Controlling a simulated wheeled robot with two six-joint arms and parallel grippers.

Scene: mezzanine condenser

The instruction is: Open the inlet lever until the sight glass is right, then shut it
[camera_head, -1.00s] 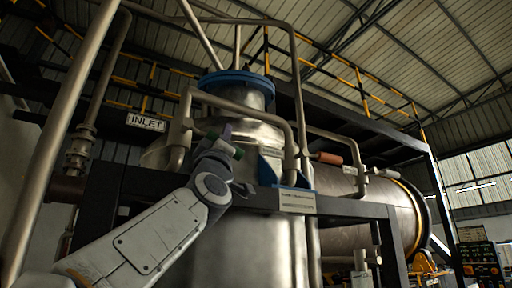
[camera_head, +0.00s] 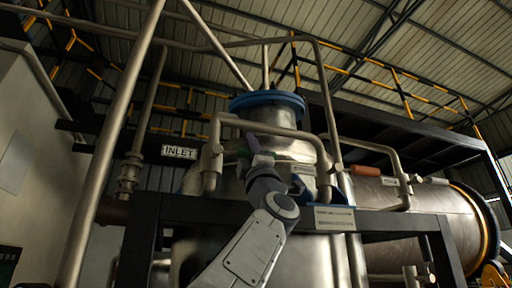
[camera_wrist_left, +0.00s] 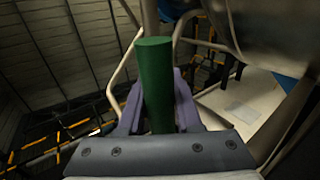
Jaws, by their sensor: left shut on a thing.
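The lever's pivot is hard to make out. I cannot pick out the sight glass. My right gripper is not in view.
A steel vessel (camera_head: 300,255) with a blue flange (camera_head: 268,101) stands behind the arm. Pipes loop close around the lever. A dark frame beam (camera_head: 400,225) crosses in front. A reddish-orange handle (camera_head: 361,170) sits on a pipe to the right.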

